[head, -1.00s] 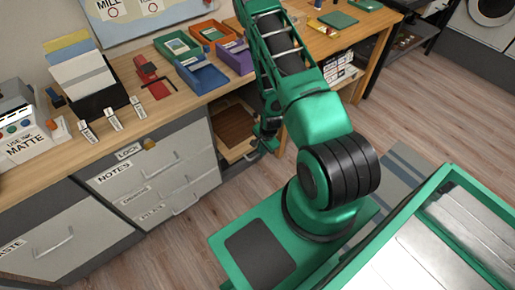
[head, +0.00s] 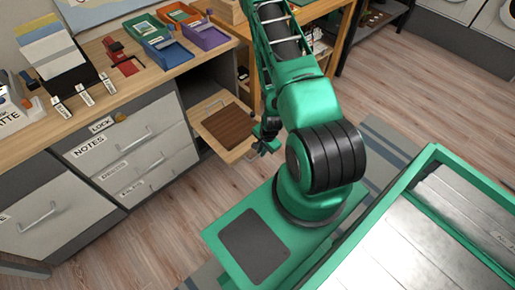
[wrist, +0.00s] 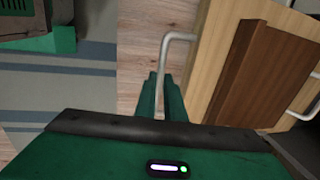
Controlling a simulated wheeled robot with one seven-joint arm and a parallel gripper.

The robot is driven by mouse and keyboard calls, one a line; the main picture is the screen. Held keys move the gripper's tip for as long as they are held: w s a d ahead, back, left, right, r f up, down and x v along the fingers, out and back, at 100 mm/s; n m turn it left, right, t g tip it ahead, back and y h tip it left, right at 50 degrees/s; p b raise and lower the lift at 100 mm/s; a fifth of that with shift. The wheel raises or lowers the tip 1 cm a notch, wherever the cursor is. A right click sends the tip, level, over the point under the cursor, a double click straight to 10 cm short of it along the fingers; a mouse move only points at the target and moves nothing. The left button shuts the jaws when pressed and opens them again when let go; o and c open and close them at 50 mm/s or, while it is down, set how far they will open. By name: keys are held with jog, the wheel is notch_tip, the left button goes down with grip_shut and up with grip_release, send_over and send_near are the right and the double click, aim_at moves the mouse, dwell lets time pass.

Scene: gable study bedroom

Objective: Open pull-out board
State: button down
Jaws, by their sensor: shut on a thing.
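The pull-out board (head: 213,117) is light wood with a dark brown inset panel. It sticks well out of the open bay under the desk, right of the labelled drawers. In the wrist view the board (wrist: 215,65) fills the right side, and its pale bar handle (wrist: 163,62) runs down between my fingers. My gripper (head: 266,142) is at the board's front edge in the head view. In the wrist view my green fingers (wrist: 160,98) are shut on the handle. The lower end of the handle is hidden by my gripper.
Labelled grey drawers (head: 128,160) stand left of the board, all shut. Coloured trays (head: 160,45) and a red stapler-like object (head: 121,58) sit on the desk (head: 150,80) above. Wooden floor (head: 160,235) in front of the drawers is clear.

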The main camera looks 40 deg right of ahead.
jog(key=shift+s+d, duration=0.1)
jog(key=shift+s, duration=0.2)
jog(key=c, duration=1.8)
grip_release()
jog(key=shift+c, duration=0.2)
notch_tip(320, 180, up, 11)
jog(key=s, duration=0.1)
jog(key=shift+s+f, duration=0.2)
jog(key=shift+s, duration=0.2)
